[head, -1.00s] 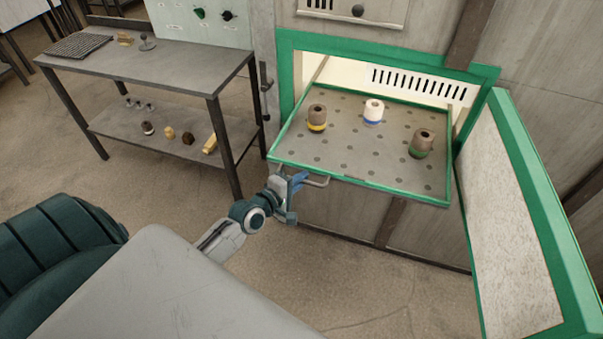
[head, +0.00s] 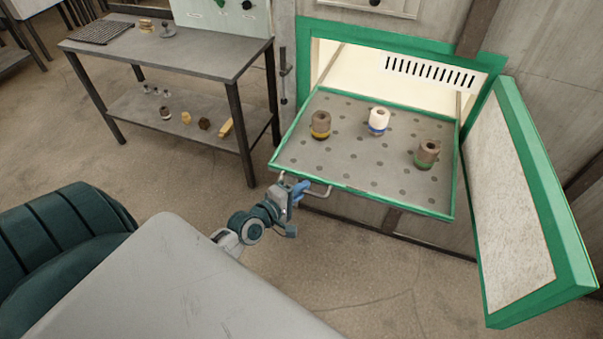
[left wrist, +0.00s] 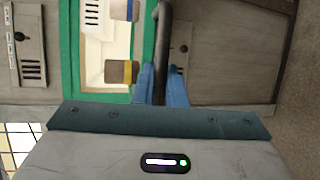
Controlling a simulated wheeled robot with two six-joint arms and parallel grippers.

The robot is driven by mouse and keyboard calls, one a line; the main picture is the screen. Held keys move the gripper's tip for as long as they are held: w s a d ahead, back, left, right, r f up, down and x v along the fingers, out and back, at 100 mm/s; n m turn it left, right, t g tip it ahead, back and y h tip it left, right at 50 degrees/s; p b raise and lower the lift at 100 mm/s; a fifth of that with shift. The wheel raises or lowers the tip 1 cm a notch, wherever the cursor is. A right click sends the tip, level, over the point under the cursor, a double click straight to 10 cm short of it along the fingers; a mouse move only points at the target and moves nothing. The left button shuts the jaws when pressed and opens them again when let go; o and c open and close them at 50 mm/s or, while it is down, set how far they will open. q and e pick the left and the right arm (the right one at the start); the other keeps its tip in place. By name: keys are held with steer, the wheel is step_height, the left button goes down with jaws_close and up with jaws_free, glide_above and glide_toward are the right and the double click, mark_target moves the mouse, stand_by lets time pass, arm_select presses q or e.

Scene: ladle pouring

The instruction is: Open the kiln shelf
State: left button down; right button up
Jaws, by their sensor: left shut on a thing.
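The kiln shelf (head: 350,158) is a grey perforated tray with a green rim, drawn out of the green-framed kiln opening (head: 335,55). Three small crucible-like pots stand on it: one with a yellow band (head: 320,125), a white one with a blue band (head: 378,121) and a brown one with a green band (head: 426,154). My left gripper (head: 298,191) is shut on the shelf's handle (head: 318,192) at its front left. In the left wrist view the blue fingers (left wrist: 162,88) close around the dark handle bar (left wrist: 163,40). My right gripper is not in view.
The kiln door (head: 515,200) stands wide open at the right of the shelf. A grey two-level table (head: 190,50) with small items stands to the left. The floor (head: 370,270) in front of the shelf is clear.

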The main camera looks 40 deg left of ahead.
arm_select(q)
steer(key=c, duration=1.5)
jaws_free()
steer(key=shift+s, duration=0.1)
steer(key=p+v, duration=0.2)
steer(key=v, duration=0.8)
steer(key=shift+s, duration=0.3)
steer(key=shift+a, duration=0.1)
steer(key=s+a+f+m+g+y, duration=0.1)
steer(key=s+a+f+m+g, duration=0.15)
steer(key=f, duration=0.75)
steer(key=s+a+f+m+g+y, duration=0.1)
steer(key=s+f+m+g, duration=0.15)
steer(key=f, duration=0.75)
steer(key=s+a+f+m+g+y, duration=0.15)
steer(key=s+f, duration=0.25)
steer(key=f, duration=0.6)
steer(key=s+d+f+m+g, duration=0.2)
steer(key=s+f+m, duration=0.1)
steer(key=s+f, duration=0.3)
steer(key=s+d+f+m+g+b, duration=0.1)
steer(key=s+d+f+m+g, duration=0.1)
steer(key=s+f, duration=0.5)
steer(key=s+d+f+m+g, duration=0.2)
steer(key=s+f+m+g, duration=0.2)
steer(key=s, duration=0.5)
step_height(320, 180, down, 3)
steer(key=shift+s+d+r+m, duration=0.2)
steer(key=shift+d+m, duration=0.2)
steer(key=shift+m, duration=0.55)
